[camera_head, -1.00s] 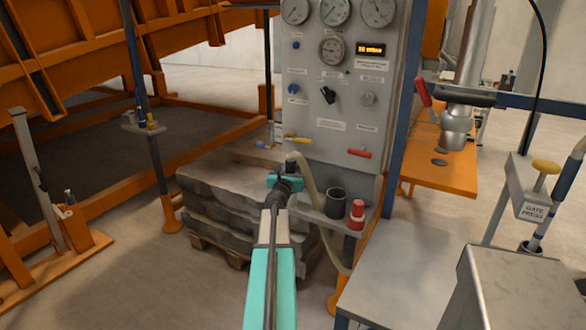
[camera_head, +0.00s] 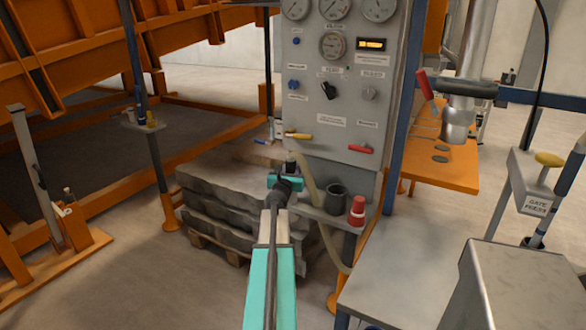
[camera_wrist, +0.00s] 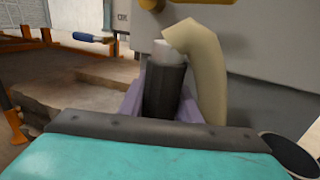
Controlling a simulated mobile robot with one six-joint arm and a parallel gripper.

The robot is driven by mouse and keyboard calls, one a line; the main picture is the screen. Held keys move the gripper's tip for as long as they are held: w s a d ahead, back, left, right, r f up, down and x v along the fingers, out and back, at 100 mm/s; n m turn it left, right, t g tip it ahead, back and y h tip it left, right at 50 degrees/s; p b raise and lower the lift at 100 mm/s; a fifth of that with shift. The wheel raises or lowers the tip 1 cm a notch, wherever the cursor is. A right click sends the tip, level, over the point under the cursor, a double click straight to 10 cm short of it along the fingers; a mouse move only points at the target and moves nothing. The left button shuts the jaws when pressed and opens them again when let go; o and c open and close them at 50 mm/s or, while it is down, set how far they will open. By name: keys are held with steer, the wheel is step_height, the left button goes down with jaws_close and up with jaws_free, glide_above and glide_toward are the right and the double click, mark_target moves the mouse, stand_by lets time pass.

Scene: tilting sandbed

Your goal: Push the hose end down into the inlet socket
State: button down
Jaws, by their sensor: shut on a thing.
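My gripper (camera_head: 286,178) is in the middle of the head view, in front of the panel and above the shelf's left end. In the wrist view its purple fingers (camera_wrist: 163,98) are shut on the hose end (camera_wrist: 166,88), a black upright sleeve with a pale top. The beige hose (camera_wrist: 208,75) bends over from that top and runs down on the right. In the head view the hose (camera_head: 330,235) hangs past the shelf toward the floor. I cannot clearly make out the inlet socket; the sleeve's lower end is hidden behind my gripper.
A dark cup (camera_head: 336,197) and a red bottle (camera_head: 357,210) stand on the shelf to the right. The grey panel (camera_head: 317,155), with gauges and red and yellow handles, rises close behind. Stacked grey slabs (camera_head: 205,190) lie left. A metal table (camera_head: 395,290) stands at front right.

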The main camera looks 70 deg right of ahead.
steer(key=shift+f, duration=0.3)
steer(key=c, duration=1.2)
jaws_free()
steer(key=shift+a, duration=0.1)
steer(key=shift+s+a+b, duration=0.25)
steer(key=shift+a+b, duration=0.05)
steer(key=shift+a, duration=1.95)
steer(key=shift+s+a+b, duration=0.25)
steer(key=shift+s+a, duration=0.05)
steer(key=shift+a, duration=2)
steer(key=shift+s+a+b, duration=0.25)
steer(key=shift+a+b, duration=0.05)
steer(key=shift+a, duration=1.95)
steer(key=shift+s, duration=0.15)
